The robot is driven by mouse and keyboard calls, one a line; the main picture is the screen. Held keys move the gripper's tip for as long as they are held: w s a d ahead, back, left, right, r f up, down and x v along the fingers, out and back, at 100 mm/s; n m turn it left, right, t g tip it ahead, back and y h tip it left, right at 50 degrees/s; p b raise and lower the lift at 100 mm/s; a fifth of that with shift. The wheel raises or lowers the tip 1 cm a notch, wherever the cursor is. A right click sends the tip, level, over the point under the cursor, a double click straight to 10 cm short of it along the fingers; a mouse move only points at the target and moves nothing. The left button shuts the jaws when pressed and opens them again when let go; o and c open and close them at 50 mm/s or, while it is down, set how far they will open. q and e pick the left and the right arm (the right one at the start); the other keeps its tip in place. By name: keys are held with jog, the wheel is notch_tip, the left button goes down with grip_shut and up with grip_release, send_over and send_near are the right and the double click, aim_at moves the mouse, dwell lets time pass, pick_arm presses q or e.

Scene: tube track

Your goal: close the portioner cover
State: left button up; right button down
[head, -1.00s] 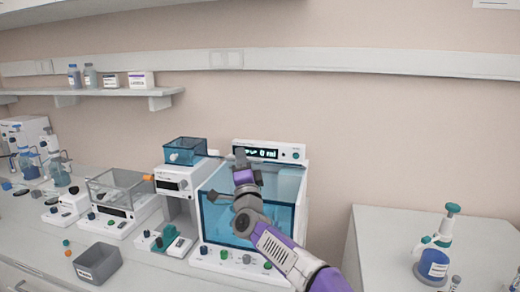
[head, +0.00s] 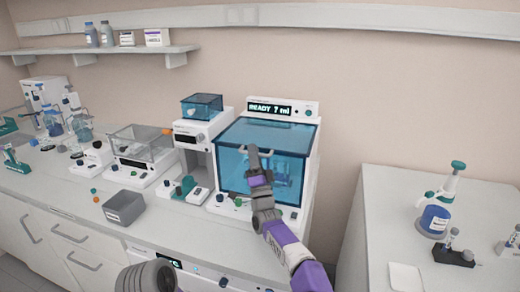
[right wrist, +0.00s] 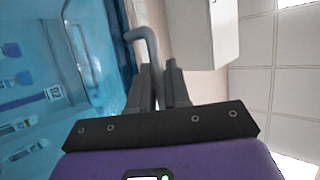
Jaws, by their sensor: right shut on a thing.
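The portioner (head: 308,160) is a white device whose display reads "READY 7 ml". Its transparent blue cover (head: 235,170) lies over the top and front of the chamber and looks down; whether it is fully seated I cannot tell. My right gripper (head: 254,157) is in front of the cover's upper front. In the right wrist view, the gripper (right wrist: 160,85) is shut on the grey bent handle (right wrist: 150,48), beside the blue cover (right wrist: 95,60). My left gripper is out of the head view; only a grey part of my left arm shows at the bottom.
A smaller device with a blue box (head: 201,106) stands left of the portioner. A clear-lidded device (head: 135,150) and a grey bin (head: 124,207) are further left. The right bench (head: 390,220) holds a blue bottle (head: 436,218). A gap separates the benches.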

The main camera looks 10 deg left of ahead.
jog(key=shift+w+a+f, duration=0.1)
jog(key=shift+f, duration=0.45)
jog(key=c, duration=1.2)
grip_release()
jog(key=shift+r, duration=0.1)
jog(key=shift+o, duration=0.2)
jog(key=shift+r, duration=0.15)
jog(key=shift+d, duration=0.2)
jog(key=b+v, duration=0.1)
jog(key=v, duration=0.6)
jog(key=shift+s, duration=0.4)
jog(key=shift+f, duration=0.25)
